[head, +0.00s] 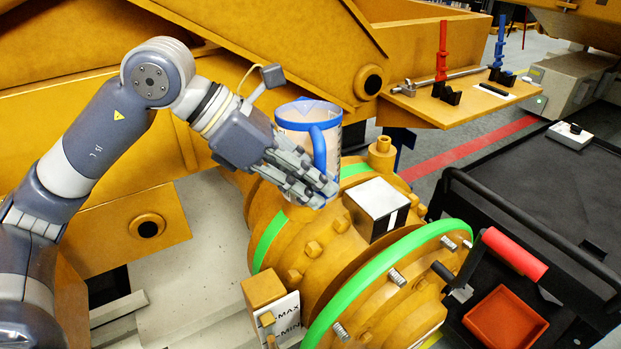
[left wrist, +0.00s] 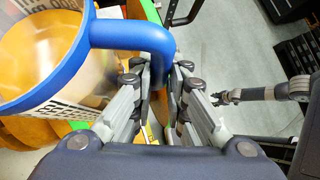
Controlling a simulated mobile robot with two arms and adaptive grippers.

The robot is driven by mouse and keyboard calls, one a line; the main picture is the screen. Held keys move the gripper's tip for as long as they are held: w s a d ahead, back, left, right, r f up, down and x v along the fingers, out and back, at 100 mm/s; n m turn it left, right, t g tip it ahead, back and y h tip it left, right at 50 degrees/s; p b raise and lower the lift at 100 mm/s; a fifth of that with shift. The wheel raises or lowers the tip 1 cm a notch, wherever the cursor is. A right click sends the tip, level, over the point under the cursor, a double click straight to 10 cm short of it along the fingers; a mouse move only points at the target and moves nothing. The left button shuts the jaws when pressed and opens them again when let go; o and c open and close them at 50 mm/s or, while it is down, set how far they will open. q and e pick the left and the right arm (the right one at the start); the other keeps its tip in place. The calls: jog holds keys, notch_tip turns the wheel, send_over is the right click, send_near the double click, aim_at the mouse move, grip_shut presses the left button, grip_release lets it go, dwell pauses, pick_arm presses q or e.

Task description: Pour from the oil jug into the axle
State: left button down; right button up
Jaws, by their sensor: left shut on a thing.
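The oil jug (head: 297,128) is a clear container with a blue rim and blue handle. It looks about upright in the head view, over or just behind the orange axle (head: 325,245); I cannot tell whether it touches it. My left gripper (head: 318,188) is shut on the jug's handle. The left wrist view shows the handle (left wrist: 135,36) running down between the fingers (left wrist: 163,85). Orange shows inside the jug; I cannot tell whether it is oil. An orange stub (head: 380,150) rises from the axle right of the jug. My right gripper (left wrist: 226,97) is small in the left wrist view.
A MAX/MIN gauge (head: 288,318) sits on the axle's front. A silver-black box (head: 377,205) sits on top. Right are a black cart (head: 545,190) with a red tray (head: 505,320), and an orange shelf (head: 450,105) with red and blue tools. Large orange beams stand behind.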

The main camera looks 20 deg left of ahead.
pick_arm(q)
jog(key=r+g+h+p, duration=0.1)
jog(key=r+n+g+p, duration=0.1)
jog(key=r+p, duration=0.1)
jog(key=r+n+g+h+p, duration=0.1)
jog(key=r, duration=0.1)
jog(key=shift+s+d+r+h, duration=0.1)
jog(key=shift+s+d+h, duration=0.1)
jog(key=shift+s+h, duration=0.15)
pick_arm(e)
jog(key=r, duration=0.5)
jog(key=shift+s+d+r, duration=0.1)
jog(key=shift+s+d, duration=0.05)
jog(key=shift+s, duration=0.25)
pick_arm(q)
jog(key=shift+r+p, duration=0.15)
jog(key=shift+p, duration=0.2)
pick_arm(e)
jog(key=shift+r, duration=0.15)
pick_arm(q)
jog(key=shift+r+g+p, duration=0.3)
pick_arm(e)
jog(key=shift+r, duration=0.3)
pick_arm(q)
jog(key=shift+r+n, duration=0.15)
jog(key=shift+n, duration=0.15)
pick_arm(e)
jog(key=shift+r, duration=0.1)
